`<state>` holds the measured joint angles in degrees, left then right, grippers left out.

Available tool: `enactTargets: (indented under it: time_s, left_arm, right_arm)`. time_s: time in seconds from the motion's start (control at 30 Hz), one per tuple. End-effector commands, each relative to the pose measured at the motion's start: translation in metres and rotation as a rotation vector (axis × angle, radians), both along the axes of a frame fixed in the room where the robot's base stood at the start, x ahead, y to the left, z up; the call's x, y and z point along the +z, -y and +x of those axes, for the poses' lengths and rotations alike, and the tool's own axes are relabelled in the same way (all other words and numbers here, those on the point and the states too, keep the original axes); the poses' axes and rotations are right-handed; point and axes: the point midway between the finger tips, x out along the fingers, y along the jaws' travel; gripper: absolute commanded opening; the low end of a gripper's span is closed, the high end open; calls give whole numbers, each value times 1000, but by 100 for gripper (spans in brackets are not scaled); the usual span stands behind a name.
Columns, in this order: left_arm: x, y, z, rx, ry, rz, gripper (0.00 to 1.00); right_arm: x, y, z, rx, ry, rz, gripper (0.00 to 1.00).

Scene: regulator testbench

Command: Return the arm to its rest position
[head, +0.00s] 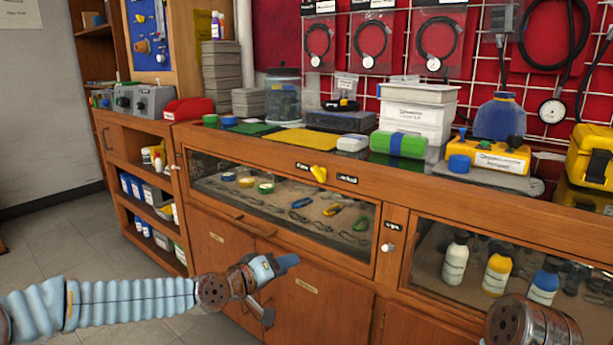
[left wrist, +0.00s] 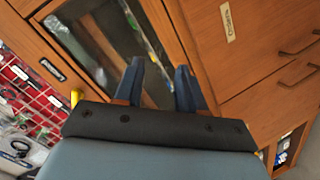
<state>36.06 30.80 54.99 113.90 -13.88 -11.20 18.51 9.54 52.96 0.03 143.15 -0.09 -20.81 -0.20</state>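My left arm (head: 125,303), pale blue and ribbed, reaches in from the left in the head view. My left gripper (head: 278,290) hangs in front of the wooden cabinet (head: 325,285), below the glass-fronted drawer. In the left wrist view, the gripper (left wrist: 160,70) has its two dark blue fingers apart with nothing between them. Behind them are the glass panel and wooden fronts. A round brown joint of my right arm (head: 530,325) shows at the lower right of the head view. My right gripper is out of view.
The counter holds a green-and-blue roll (head: 399,144), white boxes (head: 414,122) and a yellow device (head: 488,156). Bottles (head: 455,259) stand behind the right glass. Open floor (head: 60,245) lies at the left.

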Motion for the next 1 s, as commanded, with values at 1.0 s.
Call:
enactTargets:
  time_s: [1.0]
  left_arm:
    - [-377,-47,-306,-203,-874,525,39]
  right_arm:
    - [27,-9,-4,16,-7,14,43]
